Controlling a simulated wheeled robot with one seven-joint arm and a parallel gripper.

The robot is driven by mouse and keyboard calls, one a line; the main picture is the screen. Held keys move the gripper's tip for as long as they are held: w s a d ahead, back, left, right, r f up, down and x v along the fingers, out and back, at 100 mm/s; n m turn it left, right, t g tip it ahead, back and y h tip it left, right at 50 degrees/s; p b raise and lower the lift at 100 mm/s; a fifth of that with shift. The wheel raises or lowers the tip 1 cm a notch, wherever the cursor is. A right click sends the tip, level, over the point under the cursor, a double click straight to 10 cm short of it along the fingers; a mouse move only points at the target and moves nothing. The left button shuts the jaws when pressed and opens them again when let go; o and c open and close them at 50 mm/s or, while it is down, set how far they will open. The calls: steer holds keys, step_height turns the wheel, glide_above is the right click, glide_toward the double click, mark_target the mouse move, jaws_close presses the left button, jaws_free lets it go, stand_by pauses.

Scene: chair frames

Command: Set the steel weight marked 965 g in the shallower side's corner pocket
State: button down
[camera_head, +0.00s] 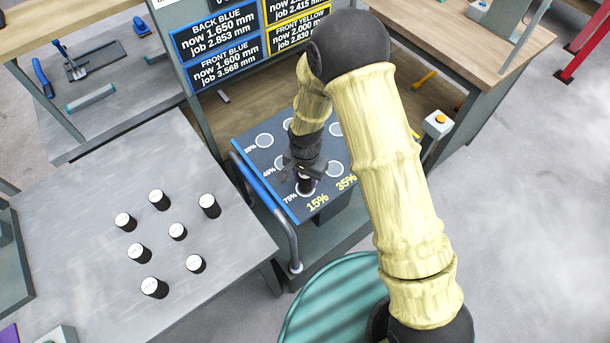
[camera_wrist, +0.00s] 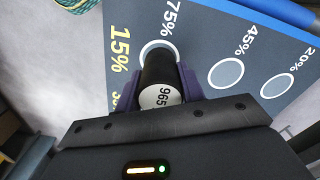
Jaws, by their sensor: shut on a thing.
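My gripper (camera_head: 303,172) is shut on a dark cylindrical weight (camera_head: 305,186) above the near corner of the dark pocket plate (camera_head: 262,160). In the wrist view the weight (camera_wrist: 158,72) has a white top marked 965, between the fingers of my gripper (camera_wrist: 157,90). Its far end overlaps the white-ringed corner pocket (camera_wrist: 146,48) beside the 75% and 15% labels. I cannot tell whether its base touches the pocket floor. The display board (camera_head: 225,50) reads back blue now 1.650 mm, front blue now 1.600 mm, front yellow now 2.000 mm.
Several dark weights with white tops, one here (camera_head: 155,287), stand on the grey table (camera_head: 80,225) at left. A blue-grey handrail (camera_head: 290,235) runs beside the plate. Other ringed pockets (camera_head: 264,140) look empty. A box with an orange button (camera_head: 437,122) stands at right.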

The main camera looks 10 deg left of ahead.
steer(key=shift+s+f+b, duration=0.1)
steer(key=shift+f+b, duration=0.2)
steer(key=shift+f, duration=0.05)
steer(key=shift+f, duration=0.1)
steer(key=c, duration=1.2)
jaws_free()
steer(key=shift+s+d+f, duration=0.1)
steer(key=shift+f, duration=0.05)
steer(key=o, duration=0.3)
steer(key=shift+o, duration=0.2)
steer(key=shift+w, duration=0.2)
steer(key=shift+s, duration=0.1)
steer(key=shift+r, duration=0.2)
